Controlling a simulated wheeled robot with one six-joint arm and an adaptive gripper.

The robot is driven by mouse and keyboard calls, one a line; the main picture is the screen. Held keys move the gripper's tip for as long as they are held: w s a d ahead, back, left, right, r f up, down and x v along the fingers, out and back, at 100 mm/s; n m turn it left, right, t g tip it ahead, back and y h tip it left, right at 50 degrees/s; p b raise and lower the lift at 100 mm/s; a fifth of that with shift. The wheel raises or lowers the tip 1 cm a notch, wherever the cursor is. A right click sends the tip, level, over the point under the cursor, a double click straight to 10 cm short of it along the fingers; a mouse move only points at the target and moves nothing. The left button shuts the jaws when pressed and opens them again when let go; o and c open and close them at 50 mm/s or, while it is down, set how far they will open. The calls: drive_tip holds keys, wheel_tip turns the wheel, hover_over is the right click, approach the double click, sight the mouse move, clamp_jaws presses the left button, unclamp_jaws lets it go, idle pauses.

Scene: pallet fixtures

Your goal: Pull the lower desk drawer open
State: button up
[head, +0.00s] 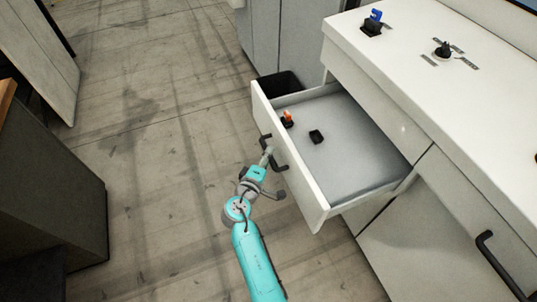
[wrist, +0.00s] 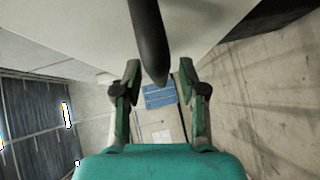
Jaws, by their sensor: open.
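A white desk drawer (head: 290,172) stands pulled well out below the worktop in the head view. Its black bar handle (head: 280,166) is on the drawer's outer front face and also shows in the wrist view (wrist: 149,40). My gripper (head: 268,157) is at this handle, partly covering it in the head view. In the wrist view my gripper (wrist: 160,72) is open, and the dark bar reaches down between its two green fingers. I cannot tell whether a finger touches the bar. An orange-topped small part (head: 287,119) and a small black part (head: 317,137) lie inside the drawer.
The white worktop (head: 470,85) carries a blue-topped fixture (head: 373,22) and a black knob-like part (head: 443,49). Another closed front with a black handle (head: 500,266) is at the right. A dark bin (head: 280,86) stands behind the drawer. The concrete floor (head: 150,130) at left is clear.

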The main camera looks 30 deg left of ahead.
drive_tip(key=s+d+r, duration=0.1)
drive_tip(key=s, duration=0.9)
drive_tip(key=shift+s+d+r, duration=0.25)
drive_tip(key=shift+s, duration=0.1)
